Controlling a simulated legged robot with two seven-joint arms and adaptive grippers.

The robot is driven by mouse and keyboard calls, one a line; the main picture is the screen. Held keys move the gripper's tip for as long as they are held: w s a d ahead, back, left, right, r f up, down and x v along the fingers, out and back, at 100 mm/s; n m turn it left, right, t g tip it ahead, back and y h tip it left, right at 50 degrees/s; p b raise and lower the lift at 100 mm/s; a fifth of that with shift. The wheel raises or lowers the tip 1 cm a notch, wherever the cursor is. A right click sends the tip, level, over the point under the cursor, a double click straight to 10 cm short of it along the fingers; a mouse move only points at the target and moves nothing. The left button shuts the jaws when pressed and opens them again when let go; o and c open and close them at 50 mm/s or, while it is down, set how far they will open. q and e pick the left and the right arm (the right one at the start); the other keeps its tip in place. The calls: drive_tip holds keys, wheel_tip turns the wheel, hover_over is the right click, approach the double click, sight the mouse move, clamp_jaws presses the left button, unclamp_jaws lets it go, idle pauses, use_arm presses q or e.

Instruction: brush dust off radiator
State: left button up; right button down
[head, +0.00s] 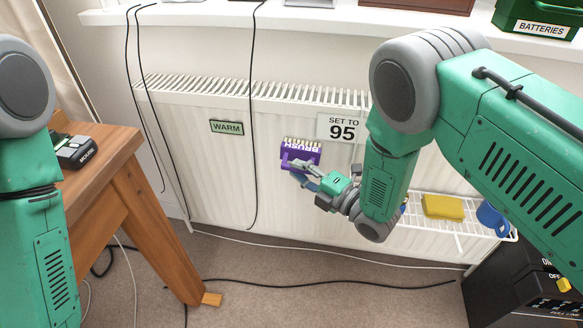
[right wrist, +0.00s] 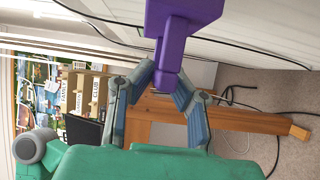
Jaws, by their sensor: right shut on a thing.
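The white radiator (head: 215,165) runs under the windowsill, with a slotted top grille and a ribbed front. My right gripper (head: 301,166) is shut on the purple brush (head: 303,152), which has pale bristles pointing up and upside-down lettering. The brush is in front of the radiator's front panel, below the grille; I cannot tell if it touches. In the right wrist view the fingers (right wrist: 166,82) close on the handle of the brush (right wrist: 182,20). I cannot make out dust on the radiator. My left arm is at the left edge of the head view, its gripper out of frame.
Black cables hang in front of the radiator. A "SET TO 95" sign (head: 342,128) and a "WARM" label (head: 227,127) are on its front. A wooden table (head: 125,185) stands left.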

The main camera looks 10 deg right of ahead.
drive_tip(key=shift+s+d, duration=0.2)
drive_tip(key=shift+d, duration=0.4)
drive_tip(key=shift+s+d, duration=0.15)
drive_tip(key=shift+d, duration=0.4)
drive_tip(key=shift+a, duration=0.1)
drive_tip(key=shift+w+a, duration=0.3)
drive_tip(key=shift+a, duration=0.55)
drive_tip(key=shift+w+a, duration=0.25)
drive_tip(key=shift+a, duration=0.6)
drive_tip(key=w+a+b, duration=0.1)
drive_tip(key=w+a, duration=0.1)
drive_tip(key=a, duration=0.4)
drive_tip(key=shift+a, duration=0.35)
drive_tip(key=shift+s+a+p, duration=0.3)
drive_tip(key=shift+s+p, duration=0.15)
drive_tip(key=shift+s, duration=0.5)
drive_tip(key=shift+s+a+p, duration=0.3)
drive_tip(key=shift+s+p, duration=0.2)
drive_tip(key=shift+s, duration=0.4)
drive_tip(key=shift+s+a+p, duration=0.3)
drive_tip(key=shift+s+p, duration=0.15)
drive_tip(key=shift+s, duration=0.5)
